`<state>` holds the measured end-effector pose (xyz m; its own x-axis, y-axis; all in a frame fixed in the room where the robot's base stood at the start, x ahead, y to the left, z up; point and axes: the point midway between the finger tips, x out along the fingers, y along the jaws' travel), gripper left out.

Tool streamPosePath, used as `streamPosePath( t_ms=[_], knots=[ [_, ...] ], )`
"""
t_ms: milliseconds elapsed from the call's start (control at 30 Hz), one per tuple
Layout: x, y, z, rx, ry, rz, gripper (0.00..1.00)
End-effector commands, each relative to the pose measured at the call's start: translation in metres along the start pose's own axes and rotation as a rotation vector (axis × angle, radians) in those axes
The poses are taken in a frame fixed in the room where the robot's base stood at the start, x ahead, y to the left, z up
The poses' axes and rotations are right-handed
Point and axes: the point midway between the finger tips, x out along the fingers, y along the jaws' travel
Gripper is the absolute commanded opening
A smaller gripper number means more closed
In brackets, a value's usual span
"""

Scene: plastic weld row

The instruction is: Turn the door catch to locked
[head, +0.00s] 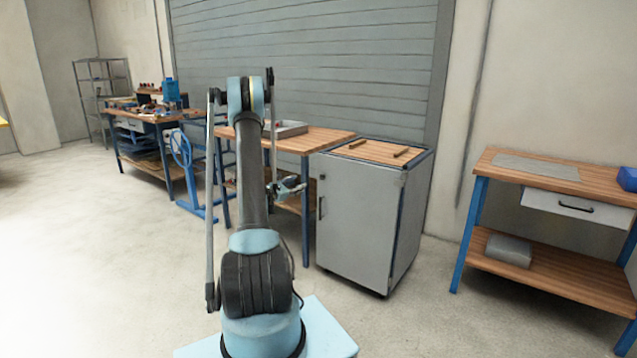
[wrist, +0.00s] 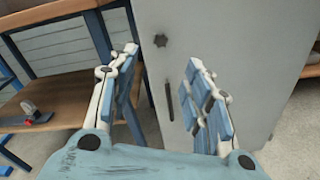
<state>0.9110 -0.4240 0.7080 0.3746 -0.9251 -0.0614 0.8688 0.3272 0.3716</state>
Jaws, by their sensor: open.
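The grey cabinet (head: 358,218) stands on the floor right of my arm, with a wooden top. Its door (wrist: 235,40) fills the right half of the wrist view. A small dark knob-like catch (wrist: 161,40) sits near the door's upper left edge. In the head view the catch (head: 322,177) is a small dark spot. A dark vertical handle (wrist: 169,100) is below it. My gripper (wrist: 162,75) is open and empty, its fingers on either side of the catch and handle in the picture. It also shows in the head view (head: 303,187), left of the cabinet, apparently apart from the door.
A wooden workbench (head: 325,138) with a lower shelf stands directly left of the cabinet. Another bench (head: 605,194) with a white drawer is at the right. A blue wheeled frame (head: 186,165) stands at the left. The floor in front of the cabinet is clear.

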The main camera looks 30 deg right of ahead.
Motion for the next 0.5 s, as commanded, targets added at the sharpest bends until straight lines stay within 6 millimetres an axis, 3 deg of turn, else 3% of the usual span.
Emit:
streamPosePath(
  t_ms=[200,500],
  knots=[
    [0.013,-0.010,-0.022,-0.100,-0.047,0.022,0.45],
    [0.034,-0.011,-0.024,-0.122,-0.057,0.026,0.45]
  ],
)
